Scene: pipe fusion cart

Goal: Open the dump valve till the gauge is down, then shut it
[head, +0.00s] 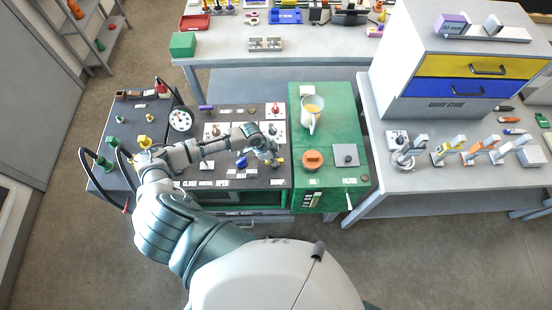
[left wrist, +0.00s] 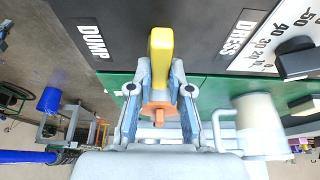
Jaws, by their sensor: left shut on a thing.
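The dump valve's yellow handle (left wrist: 161,48) stands out between my left gripper's fingers (left wrist: 161,82) in the left wrist view. The fingers are shut on it from both sides. The DUMP label (left wrist: 93,38) is beside it. In the head view my left gripper (head: 271,154) is at the right front of the dark cart top, with a bit of yellow handle (head: 281,161) showing at its tip. A round white gauge (head: 180,119) stands at the cart's back left. Its needle is too small to read. My right gripper is not in view.
A green cabinet (head: 345,118) adjoins the cart on the right, with a mug (head: 312,112) and an orange cap (head: 313,159) on top. Black hoses (head: 100,160) loop at the cart's left. A grey bench (head: 385,190) with drawers stands farther right.

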